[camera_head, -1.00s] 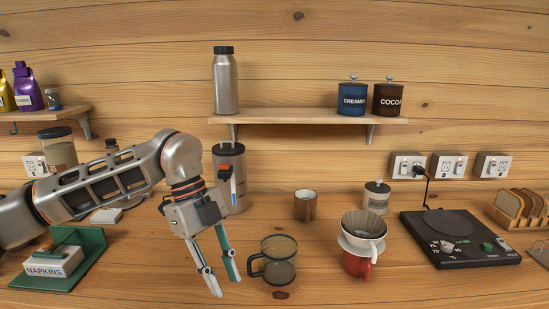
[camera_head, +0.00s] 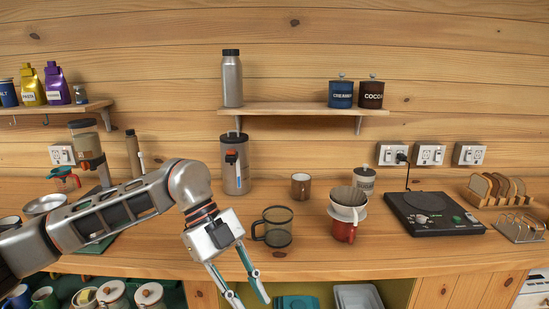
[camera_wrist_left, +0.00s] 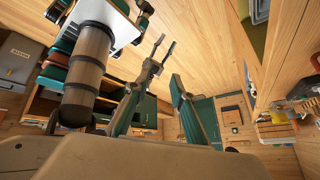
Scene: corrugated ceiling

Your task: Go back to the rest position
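My left gripper (camera_head: 247,290) hangs over the counter's front edge in the head view, its fingers apart and nothing between them. In the left wrist view its fingers (camera_wrist_left: 165,85) also show apart and empty. My right gripper is not in view. A dark glass mug (camera_head: 277,228) stands on the counter just right of my left gripper, apart from it. A red cup with a white dripper (camera_head: 345,215) stands farther right.
The wooden counter (camera_head: 310,262) has a free strip along its front. A metal canister (camera_head: 235,165), a brown mug (camera_head: 300,186), a sugar jar (camera_head: 365,180) and a black hot plate (camera_head: 433,214) stand behind. Open shelves with pots (camera_head: 149,295) lie below.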

